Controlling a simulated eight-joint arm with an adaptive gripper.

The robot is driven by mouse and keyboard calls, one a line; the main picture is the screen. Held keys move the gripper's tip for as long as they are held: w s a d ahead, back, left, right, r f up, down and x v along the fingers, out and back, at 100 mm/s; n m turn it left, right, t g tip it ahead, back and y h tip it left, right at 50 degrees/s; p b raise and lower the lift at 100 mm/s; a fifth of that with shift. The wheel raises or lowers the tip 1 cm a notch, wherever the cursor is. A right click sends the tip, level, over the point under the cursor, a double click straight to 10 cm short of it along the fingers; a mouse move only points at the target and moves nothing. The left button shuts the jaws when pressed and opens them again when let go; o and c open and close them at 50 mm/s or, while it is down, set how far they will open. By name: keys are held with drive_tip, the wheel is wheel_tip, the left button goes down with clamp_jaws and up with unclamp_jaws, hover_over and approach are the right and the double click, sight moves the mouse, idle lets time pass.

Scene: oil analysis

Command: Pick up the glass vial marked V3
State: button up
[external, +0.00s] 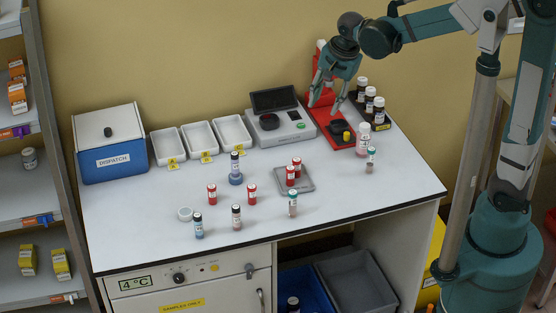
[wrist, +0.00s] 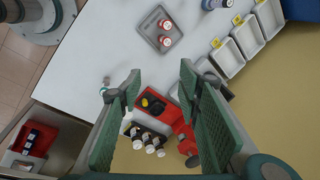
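Several small glass vials stand on the white bench; their labels are too small to read, so I cannot tell which is V3. Red-capped vials stand at the left (external: 212,195), at the centre (external: 252,194), and as a pair on a grey tray (external: 308,184). Black-capped vials stand near the front edge, one blue (external: 198,227) and one brownish (external: 236,217); another stands in a round blue holder (external: 235,178). Teal-capped vials stand at front (external: 293,205) and right (external: 370,161). My gripper (external: 322,106) is open and empty, above the red device at the back right.
The red device (external: 322,125) stands beside an analyser (external: 281,128) with a raised dark screen. White trays (external: 168,147) and a blue dispatch box (external: 110,158) line the back left.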

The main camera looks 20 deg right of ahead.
drive_tip(key=s+a+f+m, duration=0.1)
drive_tip(key=a+f, duration=0.2)
drive_tip(key=a, duration=0.3)
drive_tip(key=s+a+f+m+g, duration=0.1)
drive_tip(key=a+f, duration=0.1)
drive_tip(key=a, duration=0.4)
drive_tip(key=s+a+f+m, duration=0.1)
drive_tip(key=a+f+m, duration=0.15)
drive_tip(key=a, duration=0.25)
drive_tip(key=m+g+h, duration=0.2)
drive_tip(key=m, duration=0.1)
hover_over(236, 206)
drive_tip(key=shift+n, duration=0.25)
wheel_tip(236, 206, down, 11)
drive_tip(key=shift+w+p, duration=0.15)
drive_tip(key=shift+p, duration=0.15)
drive_tip(key=shift+s+a+f, duration=0.2)
drive_tip(key=shift+f, duration=1.3)
drive_tip(key=shift+f, duration=0.1)
drive_tip(key=shift+d+f, duration=0.15)
drive_tip(key=shift+f, duration=2.35)
